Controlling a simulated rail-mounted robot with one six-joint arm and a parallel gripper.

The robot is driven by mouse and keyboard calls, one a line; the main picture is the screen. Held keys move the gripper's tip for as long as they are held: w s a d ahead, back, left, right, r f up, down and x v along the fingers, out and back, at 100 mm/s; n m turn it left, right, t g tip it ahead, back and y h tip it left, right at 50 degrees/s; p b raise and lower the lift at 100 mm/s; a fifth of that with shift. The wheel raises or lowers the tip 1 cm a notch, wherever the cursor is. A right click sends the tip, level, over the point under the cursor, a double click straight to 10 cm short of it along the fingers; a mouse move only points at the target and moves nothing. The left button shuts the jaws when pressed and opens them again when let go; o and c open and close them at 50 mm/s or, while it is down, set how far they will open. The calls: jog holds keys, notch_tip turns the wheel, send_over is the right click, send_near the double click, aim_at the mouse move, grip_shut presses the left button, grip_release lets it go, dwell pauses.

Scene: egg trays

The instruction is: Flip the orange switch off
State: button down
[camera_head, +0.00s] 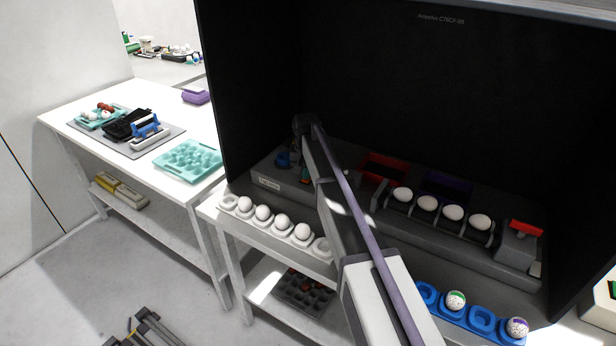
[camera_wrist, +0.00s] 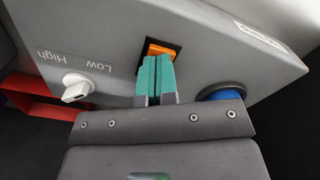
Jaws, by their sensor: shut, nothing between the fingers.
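The orange switch (camera_wrist: 161,48) sits in a dark recess on the grey panel in the wrist view. Its lower part is hidden behind my fingers. My gripper (camera_wrist: 156,60) has its two teal fingers pressed together with nothing between them. The fingertips are right at the lower edge of the switch, and I cannot tell if they touch it. In the head view my gripper (camera_head: 305,174) is small and partly covered by my arm at the left end of the grey machine (camera_head: 430,232). I cannot make out the switch clearly there.
A white knob (camera_wrist: 77,88) marked Low and High is left of the switch. A blue button (camera_wrist: 222,92) is to its right. Eggs (camera_head: 402,194) lie on the machine. A white egg tray (camera_head: 228,201) and a blue egg tray (camera_head: 483,320) stand in front of it.

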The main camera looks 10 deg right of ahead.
notch_tip(320, 180, up, 7)
jog(key=p, duration=0.6)
jog(key=shift+f, duration=0.3)
jog(key=s+n, duration=0.2)
jog(key=s, duration=3.3)
jog(key=shift+s+n, duration=0.3)
